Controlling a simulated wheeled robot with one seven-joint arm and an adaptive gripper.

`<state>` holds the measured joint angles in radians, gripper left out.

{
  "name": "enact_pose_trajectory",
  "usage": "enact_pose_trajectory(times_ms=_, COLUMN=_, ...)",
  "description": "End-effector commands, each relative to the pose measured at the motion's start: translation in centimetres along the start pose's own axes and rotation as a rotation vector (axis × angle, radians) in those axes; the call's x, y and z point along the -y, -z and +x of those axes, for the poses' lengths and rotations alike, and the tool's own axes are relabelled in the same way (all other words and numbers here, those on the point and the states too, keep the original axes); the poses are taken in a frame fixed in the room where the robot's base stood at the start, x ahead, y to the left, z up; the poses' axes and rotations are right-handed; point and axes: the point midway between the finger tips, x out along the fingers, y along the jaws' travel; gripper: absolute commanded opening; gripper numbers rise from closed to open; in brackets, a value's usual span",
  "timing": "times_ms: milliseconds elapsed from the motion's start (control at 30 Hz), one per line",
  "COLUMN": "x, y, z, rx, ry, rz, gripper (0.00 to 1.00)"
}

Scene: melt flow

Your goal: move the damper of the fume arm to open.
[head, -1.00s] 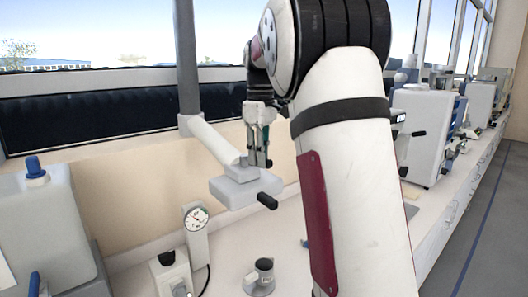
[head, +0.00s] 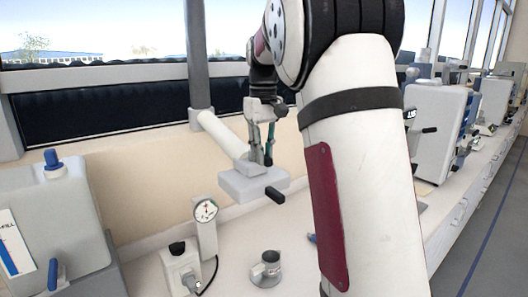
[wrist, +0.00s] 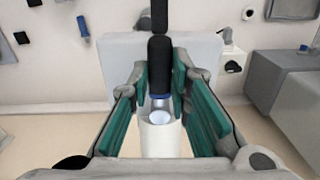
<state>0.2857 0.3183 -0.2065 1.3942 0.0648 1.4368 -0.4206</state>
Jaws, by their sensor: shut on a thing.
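The fume arm has a grey post (head: 198,55), a slanting white tube (head: 222,134) and a pale box-shaped hood (head: 240,185) with a black handle (head: 275,195) at its front. My gripper (head: 263,158) is over the hood at the tube's end. In the wrist view, my gripper (wrist: 159,88) has its green-padded fingers on both sides of a black damper lever (wrist: 159,62), shut on it.
A grey machine (head: 55,225) stands at left. More machines (head: 436,130) line the bench at right, beyond my arm.

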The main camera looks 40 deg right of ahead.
Motion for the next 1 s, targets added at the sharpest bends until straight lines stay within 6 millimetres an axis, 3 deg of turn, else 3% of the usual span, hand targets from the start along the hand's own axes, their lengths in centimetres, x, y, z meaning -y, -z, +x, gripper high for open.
enact_pose_trajectory(times_ms=167, x=-0.1, y=0.0, z=-0.1, rx=-0.004, ry=-0.002, rz=0.004, gripper=0.0)
enact_pose_trajectory(times_ms=200, x=-0.1, y=0.0, z=-0.1, rx=-0.004, ry=-0.002, rz=0.004, gripper=0.23)
enact_pose_trajectory(times_ms=267, x=-0.1, y=0.0, z=-0.1, rx=-0.004, ry=-0.002, rz=0.004, gripper=0.36)
enact_pose_trajectory(times_ms=300, x=-0.1, y=0.0, z=-0.1, rx=-0.003, ry=-0.002, rz=0.003, gripper=0.38)
enact_pose_trajectory(times_ms=667, x=-0.1, y=0.1, z=-0.5, rx=-0.003, ry=-0.001, rz=0.001, gripper=0.38)
enact_pose_trajectory(times_ms=767, x=-0.1, y=0.1, z=-1.6, rx=-0.005, ry=-0.002, rz=0.001, gripper=0.38)
enact_pose_trajectory(times_ms=1000, x=-0.1, y=0.1, z=-6.4, rx=-0.006, ry=-0.003, rz=0.001, gripper=0.38)
